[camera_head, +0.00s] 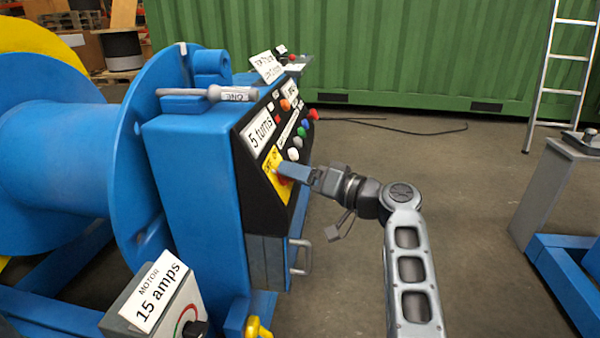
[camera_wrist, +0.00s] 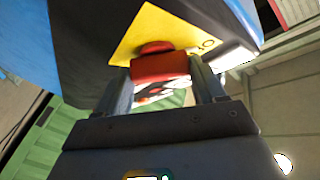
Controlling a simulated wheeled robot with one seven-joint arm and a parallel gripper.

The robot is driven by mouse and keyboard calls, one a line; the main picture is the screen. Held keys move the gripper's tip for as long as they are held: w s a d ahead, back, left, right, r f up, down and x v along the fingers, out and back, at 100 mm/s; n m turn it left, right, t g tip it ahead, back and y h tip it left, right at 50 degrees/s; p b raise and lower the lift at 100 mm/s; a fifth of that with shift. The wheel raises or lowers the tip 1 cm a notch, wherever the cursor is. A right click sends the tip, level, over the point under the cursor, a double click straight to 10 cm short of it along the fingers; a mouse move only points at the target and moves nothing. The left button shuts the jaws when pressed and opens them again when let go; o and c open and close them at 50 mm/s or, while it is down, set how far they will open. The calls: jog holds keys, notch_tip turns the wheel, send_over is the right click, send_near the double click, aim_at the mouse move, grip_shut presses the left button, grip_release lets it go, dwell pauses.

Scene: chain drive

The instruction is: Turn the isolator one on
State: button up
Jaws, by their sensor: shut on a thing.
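The isolator is a red rotary handle (camera_wrist: 160,67) on a yellow plate (camera_wrist: 172,28), on the sloping black front panel of a blue cabinet. The yellow plate (camera_head: 273,158) also shows in the head view, low on the panel, with the handle mostly hidden behind my fingers. My gripper (camera_head: 288,172) reaches the plate from the right. In the wrist view my gripper (camera_wrist: 166,78) has one finger on each side of the red handle and is shut on it. Small dark marks show on the plate, but I cannot tell the handle's setting.
Coloured push buttons (camera_head: 303,131) and a "5 turns" label (camera_head: 260,131) sit above the plate. A grey-handled tool (camera_head: 215,94) lies on the blue cabinet (camera_head: 195,180). A metal handle (camera_head: 301,257) juts out below. A motor box (camera_head: 178,312) stands front left.

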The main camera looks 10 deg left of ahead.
jog(key=m+h+p, duration=0.3)
jog(key=m+p, duration=0.2)
jog(key=p, duration=0.4)
jog(key=r+m+g+h+p, duration=0.1)
jog(key=m+h+p, duration=0.2)
jog(key=m+p, duration=0.3)
jog(key=m+g+h+p, duration=0.1)
jog(key=m+h+p, duration=0.2)
jog(key=p, duration=1.1)
jog(key=shift+a+r+m, duration=0.15)
jog(key=shift+a+m, duration=0.1)
jog(key=shift+m, duration=1.05)
jog(key=shift+g, duration=0.4)
jog(key=o, duration=1)
jog(key=shift+o, duration=0.2)
